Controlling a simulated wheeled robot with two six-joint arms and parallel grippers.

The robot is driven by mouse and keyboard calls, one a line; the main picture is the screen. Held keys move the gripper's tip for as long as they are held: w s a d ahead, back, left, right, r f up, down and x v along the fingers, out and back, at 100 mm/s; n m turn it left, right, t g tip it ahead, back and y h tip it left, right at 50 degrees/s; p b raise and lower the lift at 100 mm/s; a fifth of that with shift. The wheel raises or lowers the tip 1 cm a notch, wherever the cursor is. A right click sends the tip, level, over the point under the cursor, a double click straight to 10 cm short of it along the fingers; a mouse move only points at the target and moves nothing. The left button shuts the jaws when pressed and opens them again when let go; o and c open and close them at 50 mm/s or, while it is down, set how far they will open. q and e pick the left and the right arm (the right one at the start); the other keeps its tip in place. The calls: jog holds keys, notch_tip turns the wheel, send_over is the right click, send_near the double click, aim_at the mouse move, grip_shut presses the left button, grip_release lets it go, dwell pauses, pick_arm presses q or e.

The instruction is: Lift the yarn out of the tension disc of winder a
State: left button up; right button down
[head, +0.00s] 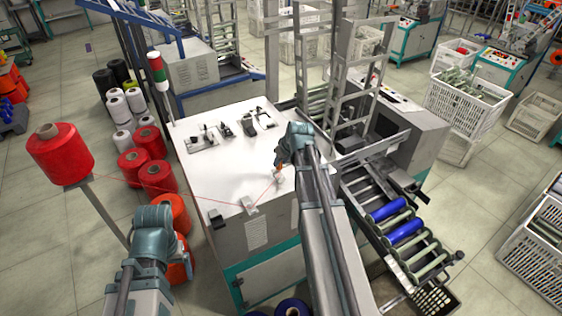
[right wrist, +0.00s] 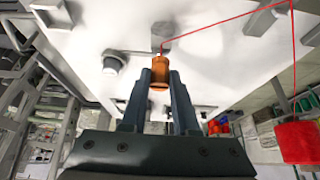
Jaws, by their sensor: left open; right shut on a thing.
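The winder (head: 225,165) has a white top. A small pale block (head: 249,205), seemingly the tension disc, sits at its front edge and shows in the right wrist view (right wrist: 268,18). The red yarn (head: 150,190) runs from a red cone (head: 60,155) to this block, bends there and goes up to my right gripper. Whether it lies inside the disc I cannot tell. My right gripper (right wrist: 160,80) is shut on an orange cylinder (right wrist: 158,72) with the yarn at its end, above the top. My left gripper (head: 182,243) is open, left of the winder, mostly hidden by its wrist.
Small dark fittings (head: 249,125) stand at the back of the winder top. Red cones (head: 145,165) stand on the floor at left. A roller rack with blue bobbins (head: 388,210) is at right.

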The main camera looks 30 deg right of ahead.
jog(key=shift+f+b, duration=1.9)
jog(key=shift+f, duration=0.1)
jog(key=shift+r, duration=0.1)
jog(key=shift+r+p, duration=1.45)
jog(key=shift+p, duration=0.1)
jog(key=shift+r+p, duration=1.5)
jog(key=shift+p, duration=0.05)
